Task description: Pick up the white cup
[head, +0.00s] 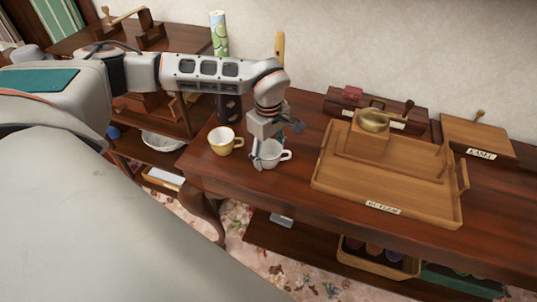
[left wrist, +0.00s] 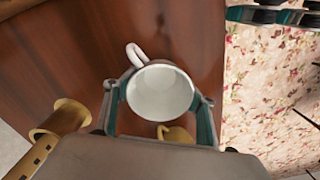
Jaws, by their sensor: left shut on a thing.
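The white cup (head: 270,154) stands on the dark wooden table near its left front edge, with its handle to the right. In the left wrist view the white cup (left wrist: 160,92) shows from above, its handle at the upper left. My left gripper (head: 263,152) is shut on the white cup, its two fingers on opposite sides of it; the fingers also show in the left wrist view (left wrist: 160,98). I cannot tell whether the cup is clear of the tabletop. My right gripper is not in view.
A yellow cup (head: 225,141) stands just left of the white cup. A wooden tray (head: 335,178) with a box and brass bowl (head: 373,121) on it lies to the right. A dark cylinder (head: 230,108) stands behind. The table's front edge is close.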

